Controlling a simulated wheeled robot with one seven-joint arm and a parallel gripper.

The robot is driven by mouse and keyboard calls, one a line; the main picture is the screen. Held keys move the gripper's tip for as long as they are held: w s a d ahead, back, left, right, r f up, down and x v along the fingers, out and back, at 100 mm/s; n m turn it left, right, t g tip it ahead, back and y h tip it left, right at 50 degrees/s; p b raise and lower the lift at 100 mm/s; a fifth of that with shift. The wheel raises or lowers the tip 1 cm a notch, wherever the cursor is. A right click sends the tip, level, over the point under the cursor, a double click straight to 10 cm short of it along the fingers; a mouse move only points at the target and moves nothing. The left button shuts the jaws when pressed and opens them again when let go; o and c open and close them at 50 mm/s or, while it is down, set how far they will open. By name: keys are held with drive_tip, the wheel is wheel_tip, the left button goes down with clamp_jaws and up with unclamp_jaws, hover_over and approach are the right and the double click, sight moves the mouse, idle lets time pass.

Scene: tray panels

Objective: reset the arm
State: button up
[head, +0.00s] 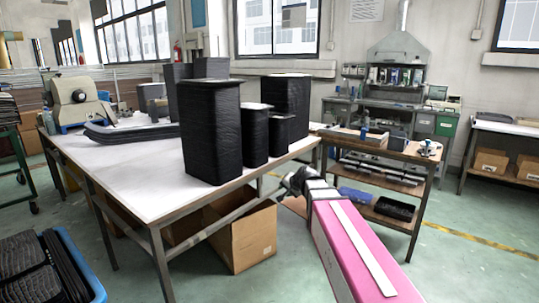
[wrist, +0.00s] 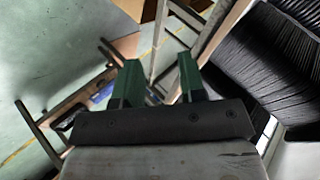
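My arm reaches forward from the lower right of the head view, and my gripper (head: 292,182) is at its far end, beside the near right corner of the white-topped table (head: 130,185). In the wrist view my gripper (wrist: 160,72) shows two green fingers set apart, with nothing held between them. The fingertips point towards the floor and the table's legs. In the head view the fingers are too small to make out.
Black wrapped stacks (head: 212,130) stand on the table close to my gripper. A cardboard box (head: 242,235) is on the floor below. A workbench (head: 385,150) with shelves is to the right. A blue crate (head: 88,270) is at lower left. Green floor at right is clear.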

drive_tip(key=s+d+f+n+g+h, duration=0.2)
drive_tip(key=s+d+f+g, duration=0.2)
drive_tip(key=s+f, duration=0.6)
drive_tip(key=s+d+f+n+g+h, duration=0.3)
drive_tip(key=s+d+f, duration=0.5)
drive_tip(key=s, duration=0.5)
wheel_tip(320, 180, down, 3)
drive_tip(key=shift+r+g, duration=0.1)
drive_tip(key=shift+g, duration=0.5)
